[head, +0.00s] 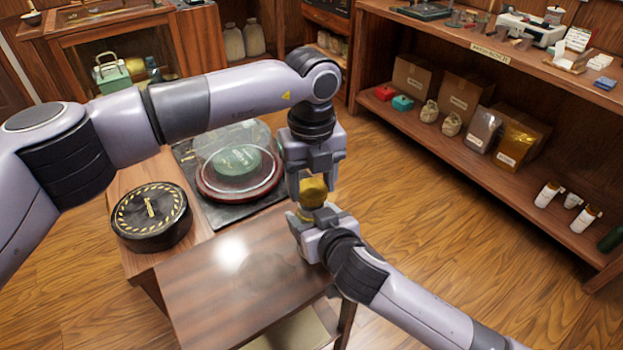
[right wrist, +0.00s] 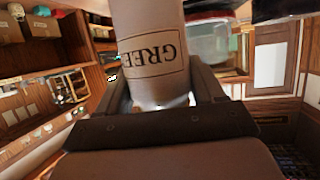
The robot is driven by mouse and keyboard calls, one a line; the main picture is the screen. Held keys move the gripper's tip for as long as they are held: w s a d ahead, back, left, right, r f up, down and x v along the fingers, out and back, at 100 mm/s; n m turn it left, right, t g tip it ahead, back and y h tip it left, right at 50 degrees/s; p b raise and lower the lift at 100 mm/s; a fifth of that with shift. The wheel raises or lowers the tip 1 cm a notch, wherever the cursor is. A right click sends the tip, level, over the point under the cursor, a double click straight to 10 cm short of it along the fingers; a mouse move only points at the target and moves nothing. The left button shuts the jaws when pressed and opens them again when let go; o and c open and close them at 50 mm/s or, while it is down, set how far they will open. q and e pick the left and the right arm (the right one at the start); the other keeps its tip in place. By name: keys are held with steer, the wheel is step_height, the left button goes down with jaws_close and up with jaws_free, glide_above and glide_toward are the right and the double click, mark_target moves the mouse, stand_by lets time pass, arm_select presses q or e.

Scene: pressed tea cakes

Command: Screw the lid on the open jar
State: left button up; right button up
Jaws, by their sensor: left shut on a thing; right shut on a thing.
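The gold-coloured lid (head: 313,190) is at the tips of my left gripper (head: 312,188), which points straight down and is shut on it. Directly below, my right gripper (head: 312,218) comes in from the lower right and is shut on the jar. In the head view the jar is mostly hidden by the right gripper. In the right wrist view the jar (right wrist: 150,60) is pale, with a label whose visible letters begin "GREE" and appear upside down. It stands between the two fingers. I cannot tell whether the lid touches the jar's rim.
A small wooden table (head: 225,290) with a clear top lies left of the grippers. Behind it are a round black striped-edge device (head: 150,235) and a glass dome (head: 215,140) over a green cake (head: 237,160). Shelves (head: 470,125) with boxes and bottles stand right.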

arm_select(q)
steer(key=shift+f, duration=0.1)
steer(key=shift+f, duration=0.8)
steer(key=shift+f, duration=0.55)
steer(key=m, duration=0.6)
steer(key=shift+m, duration=0.3)
steer(key=o, duration=1)
steer(key=shift+r, duration=0.1)
